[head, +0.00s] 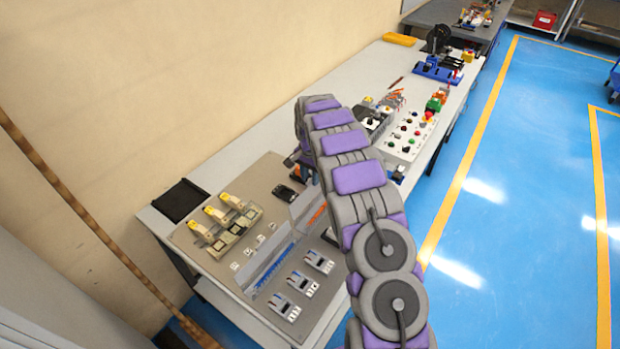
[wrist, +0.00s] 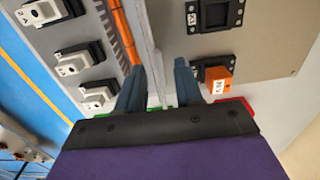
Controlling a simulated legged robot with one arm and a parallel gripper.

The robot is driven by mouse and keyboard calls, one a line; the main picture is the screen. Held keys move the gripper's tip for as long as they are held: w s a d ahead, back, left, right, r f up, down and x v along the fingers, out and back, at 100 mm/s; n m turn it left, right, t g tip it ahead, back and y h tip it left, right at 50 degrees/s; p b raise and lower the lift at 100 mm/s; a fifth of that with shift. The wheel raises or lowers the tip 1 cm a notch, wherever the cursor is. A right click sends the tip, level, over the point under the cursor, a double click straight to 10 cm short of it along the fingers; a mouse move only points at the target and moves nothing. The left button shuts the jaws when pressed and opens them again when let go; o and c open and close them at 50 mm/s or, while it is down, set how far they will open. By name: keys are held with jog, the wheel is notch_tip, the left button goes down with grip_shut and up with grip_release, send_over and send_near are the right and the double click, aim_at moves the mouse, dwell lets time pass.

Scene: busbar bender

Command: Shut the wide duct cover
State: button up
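A grey board (head: 235,190) on the bench carries a wire duct with two upright, light grey cover plates. The nearer cover (head: 268,268) stands open beside blue wires; the farther cover (head: 303,207) stands open beside orange wires. I cannot tell which is the wide one. In the wrist view, a cover (wrist: 151,45) shows nearly edge-on beside the orange wires (wrist: 124,32). My gripper (wrist: 159,85) has its two blue-grey fingers apart, one on each side of that plate's line. Contact is not visible. In the head view my arm hides most of the gripper.
Switch modules (head: 300,282) line the board's front side, and yellow-topped parts (head: 222,220) stand at its back. A black tray (head: 181,200) lies at the bench's left end. A white button panel (head: 408,140) stands beyond my arm.

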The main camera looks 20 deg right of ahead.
jog(key=shift+f, duration=0.25)
jog(key=shift+c, duration=0.4)
grip_shut()
dwell(0.9)
